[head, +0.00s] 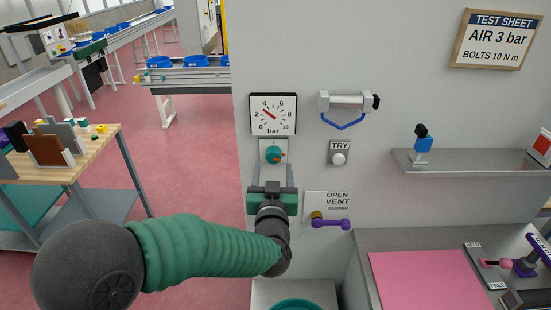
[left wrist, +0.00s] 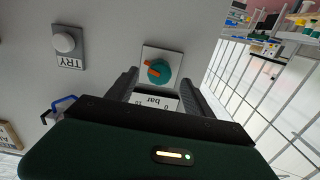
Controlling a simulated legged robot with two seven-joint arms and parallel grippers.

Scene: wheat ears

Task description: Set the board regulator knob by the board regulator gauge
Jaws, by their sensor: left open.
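The board regulator gauge (head: 273,114) is a white square dial marked in bar on the grey wall; its red needle points up-left, a little below the 4. The board regulator knob (head: 273,155) is teal with an orange pointer, on a pale plate just below the gauge. The knob also shows in the left wrist view (left wrist: 158,72), with the gauge partly hidden behind my gripper body. My left gripper (head: 271,170) is open and empty, just below the knob in the head view, its fingers pointing towards it and apart from it. My right gripper is not in view.
A test sheet (head: 497,38) reads AIR 3 bar, BOLTS 10 N m. A TRY button (head: 339,158), a purple vent lever (head: 331,223) and a valve with a blue handle (head: 345,104) are on the wall to the right. A shelf (head: 470,161) juts out further right.

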